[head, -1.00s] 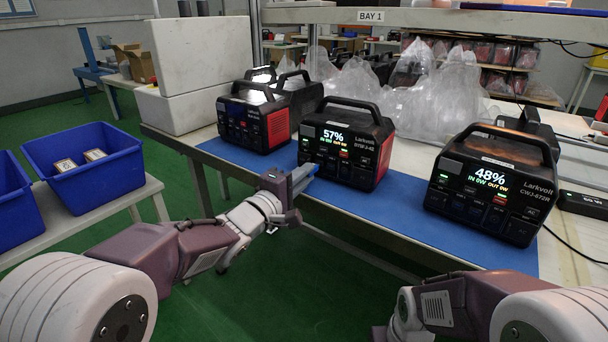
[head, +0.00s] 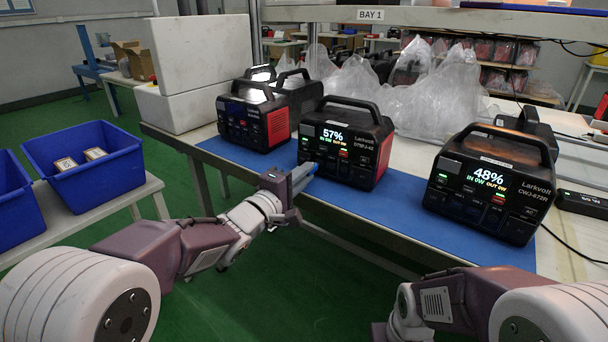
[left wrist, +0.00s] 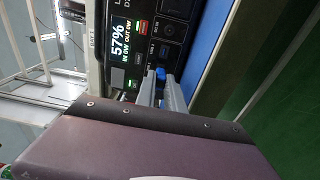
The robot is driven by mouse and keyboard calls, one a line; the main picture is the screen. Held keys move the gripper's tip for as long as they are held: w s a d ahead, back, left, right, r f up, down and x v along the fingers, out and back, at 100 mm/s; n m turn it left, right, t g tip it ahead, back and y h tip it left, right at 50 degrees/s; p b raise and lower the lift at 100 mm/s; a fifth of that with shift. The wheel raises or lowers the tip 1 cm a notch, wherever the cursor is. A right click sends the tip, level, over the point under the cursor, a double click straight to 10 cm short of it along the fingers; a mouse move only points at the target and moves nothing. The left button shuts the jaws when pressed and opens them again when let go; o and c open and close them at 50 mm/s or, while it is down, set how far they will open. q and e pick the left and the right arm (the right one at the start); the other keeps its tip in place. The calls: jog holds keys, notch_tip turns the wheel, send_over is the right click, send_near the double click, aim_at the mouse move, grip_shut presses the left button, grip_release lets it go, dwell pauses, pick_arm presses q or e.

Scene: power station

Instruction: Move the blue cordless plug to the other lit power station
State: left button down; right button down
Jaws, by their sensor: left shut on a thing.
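The blue plug (left wrist: 160,73) shows between my left fingers in the left wrist view, at the front face of the lit 57% power station (head: 357,172); that station also shows in the left wrist view (left wrist: 122,54). My left gripper (head: 305,176) is shut on the plug, its fingers (left wrist: 160,92) pointing at the sockets low on that face. I cannot tell whether the plug sits in a socket. The other lit power station (head: 470,208), reading 48%, stands to the right on the blue mat (head: 410,227). My right gripper is out of view below the picture.
A third station (head: 238,138) with a dark display stands at the left. Clear plastic bags (head: 420,105) lie behind the stations. Mat is free between the two lit stations. Blue bins (head: 115,183) stand on a side table at the left. A cable runs at the right.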

pick_arm(q)
jog(key=shift+w+d, duration=0.1)
jog(key=shift+w+d+p, duration=0.25)
jog(key=shift+w+p, duration=0.15)
jog(key=shift+w+d, duration=0.1)
jog(key=shift+w, duration=0.05)
dwell(0.5)
jog(key=c, duration=1.3)
grip_release()
jog(key=shift+c, duration=0.2)
jog(key=p+v, duration=0.2)
jog(key=v, duration=0.7)
